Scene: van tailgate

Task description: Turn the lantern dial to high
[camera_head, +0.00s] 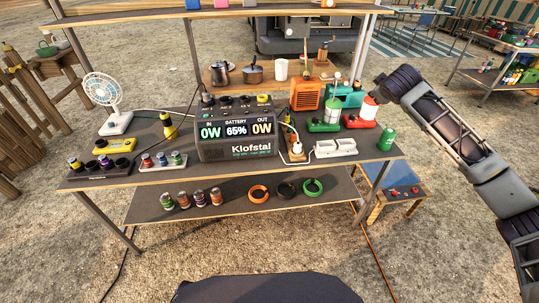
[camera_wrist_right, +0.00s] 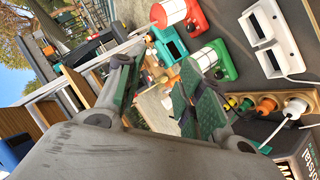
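A red-based lantern (camera_head: 360,121) stands at the right of the table top, with a white and red upper part. A green-based lantern (camera_head: 324,126) stands left of it. In the wrist view the red lantern (camera_wrist_right: 193,18) is at the top and the green lantern (camera_wrist_right: 222,62) is below it. I cannot make out a dial setting on either. My right gripper (camera_head: 379,103) is beside the red lantern's upper right; contact cannot be told. In the wrist view its fingers (camera_wrist_right: 160,78) are apart with nothing seen between them. My left gripper is not in view.
A power station (camera_head: 237,150) stands mid-table. A socket strip (camera_head: 297,154), white double box (camera_head: 336,147) and green can (camera_head: 386,139) are near the lanterns. An orange unit (camera_head: 306,94) and teal box (camera_head: 345,95) stand behind. A shelf (camera_head: 150,15) spans above.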

